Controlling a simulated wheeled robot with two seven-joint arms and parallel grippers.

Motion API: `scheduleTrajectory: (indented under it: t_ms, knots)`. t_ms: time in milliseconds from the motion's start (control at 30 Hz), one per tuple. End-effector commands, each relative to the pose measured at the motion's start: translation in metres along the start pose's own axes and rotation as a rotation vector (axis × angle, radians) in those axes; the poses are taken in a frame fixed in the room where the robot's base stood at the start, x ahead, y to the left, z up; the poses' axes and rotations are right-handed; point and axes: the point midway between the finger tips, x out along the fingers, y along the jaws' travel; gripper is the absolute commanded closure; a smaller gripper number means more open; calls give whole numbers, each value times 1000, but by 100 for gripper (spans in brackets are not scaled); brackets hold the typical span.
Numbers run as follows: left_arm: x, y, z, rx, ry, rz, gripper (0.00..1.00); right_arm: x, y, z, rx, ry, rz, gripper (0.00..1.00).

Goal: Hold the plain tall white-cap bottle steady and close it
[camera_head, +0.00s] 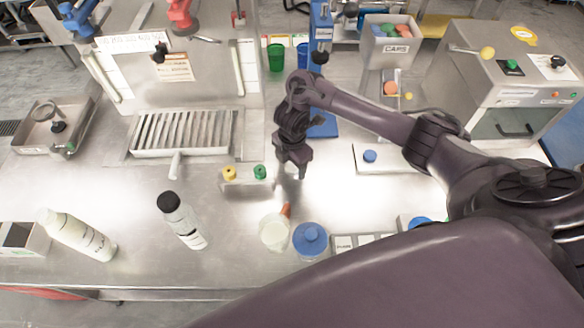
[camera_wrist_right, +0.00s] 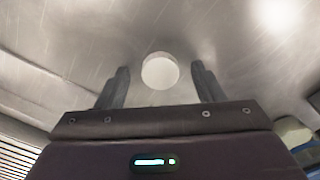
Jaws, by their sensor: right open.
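A tall white bottle (camera_head: 82,237) with dark lettering and a pale top stands at the front left in the head view. I cannot tell whether its top is a separate cap. My right gripper (camera_head: 292,172) is low over the steel table, right of the small yellow and green knobs, and well away from that bottle. In the right wrist view, the gripper is open, with a round white disc (camera_wrist_right: 160,71), like a cap, between or just beyond its fingertips. I cannot tell whether they touch it. My left gripper is not in view.
A black-capped bottle (camera_head: 182,222) stands right of the white bottle. A slatted tray (camera_head: 182,132) lies behind. A knob block (camera_head: 246,180) sits left of my right gripper.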

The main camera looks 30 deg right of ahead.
Motion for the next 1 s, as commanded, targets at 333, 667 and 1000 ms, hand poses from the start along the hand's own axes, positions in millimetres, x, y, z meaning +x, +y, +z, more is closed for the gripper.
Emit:
scheduleTrajectory:
  t_ms: [333, 667, 1000]
  knots:
    - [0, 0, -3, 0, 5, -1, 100, 0, 0, 0, 0, 0, 0, 70]
    - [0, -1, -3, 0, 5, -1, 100, 0, 0, 0, 0, 0, 0, 86]
    - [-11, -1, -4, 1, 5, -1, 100, -20, 1, 0, -2, -1, 2, 86]
